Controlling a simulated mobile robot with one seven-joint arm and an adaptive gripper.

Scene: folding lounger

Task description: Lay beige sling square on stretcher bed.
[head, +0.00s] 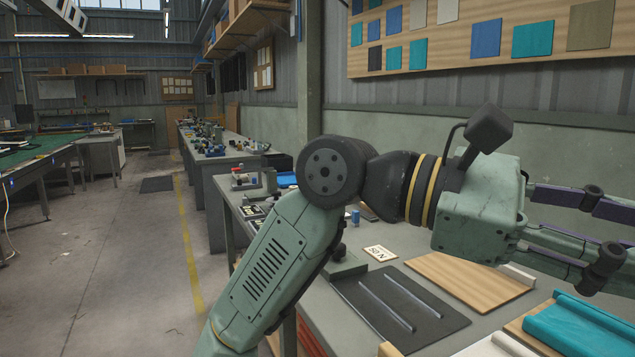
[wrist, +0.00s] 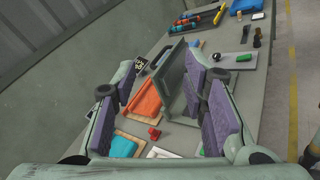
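My gripper (wrist: 160,85) is open in the wrist view, its purple-padded fingers wide apart with nothing visibly held. In the head view its fingers (head: 605,227) reach out over the bench and run off the right edge, so the tips are hidden there. A pale, cream-coloured piece (head: 490,346) is cut off at the bottom of the head view; I cannot tell if it is the beige sling. I cannot pick out the stretcher bed for certain. In the wrist view an upright grey-green frame (wrist: 171,82) and an orange panel (wrist: 146,98) show between the fingers.
The grey bench holds a black mat (head: 378,322) with two thin rods, a bare wooden board (head: 462,278) with a pale rail, and a teal cloth (head: 575,328) on another board. A small red object (wrist: 154,132) lies near the orange panel. Open floor (head: 120,260) lies left.

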